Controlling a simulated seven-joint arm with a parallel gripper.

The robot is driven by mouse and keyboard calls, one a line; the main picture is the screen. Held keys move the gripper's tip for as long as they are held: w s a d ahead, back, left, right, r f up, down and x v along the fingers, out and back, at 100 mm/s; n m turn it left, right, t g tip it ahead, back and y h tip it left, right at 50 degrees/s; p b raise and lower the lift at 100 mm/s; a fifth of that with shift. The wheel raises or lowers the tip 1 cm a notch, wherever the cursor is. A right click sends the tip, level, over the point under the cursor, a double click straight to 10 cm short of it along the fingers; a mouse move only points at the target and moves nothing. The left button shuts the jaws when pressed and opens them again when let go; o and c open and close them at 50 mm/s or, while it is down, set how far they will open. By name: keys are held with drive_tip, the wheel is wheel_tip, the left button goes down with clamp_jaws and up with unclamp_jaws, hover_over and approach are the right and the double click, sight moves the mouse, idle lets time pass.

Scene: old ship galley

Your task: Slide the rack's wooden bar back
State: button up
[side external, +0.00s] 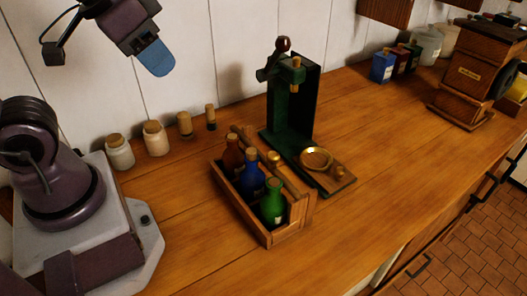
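The wooden rack (256,224) stands on the counter, left of centre, and holds a red-brown bottle (233,160), a blue bottle (252,179) and a green bottle (273,208). A wooden bar (262,153) seems to run lengthwise along the rack's right side, beside the bottles. A small brass-coloured piece (275,158) shows near it; I cannot tell whether it is part of the bar. My gripper (156,58) is at the upper left, high above the counter and well apart from the rack. Only one blue finger face shows clearly, so its opening is unclear.
A green press (288,130) with a brass ring (316,158) stands close behind and right of the rack. Several small corked jars (154,139) line the wall at left. A wooden grinder-like box (468,82) stands far right. The counter's front is clear.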

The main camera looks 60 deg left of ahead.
sight(273, 154)
drive_tip(key=w+d+f+m+g, duration=0.1)
drive_tip(key=w+d+f+g, duration=0.25)
drive_tip(key=w, duration=0.45)
drive_tip(key=w+d+f+m+g, duration=0.2)
drive_tip(key=w+d+f, duration=0.25)
drive_tip(key=w, duration=0.35)
drive_tip(key=f, duration=1.3)
drive_tip(key=shift+s+a+f, duration=0.1)
drive_tip(key=shift+s+f, duration=0.05)
drive_tip(key=shift+s, duration=0.05)
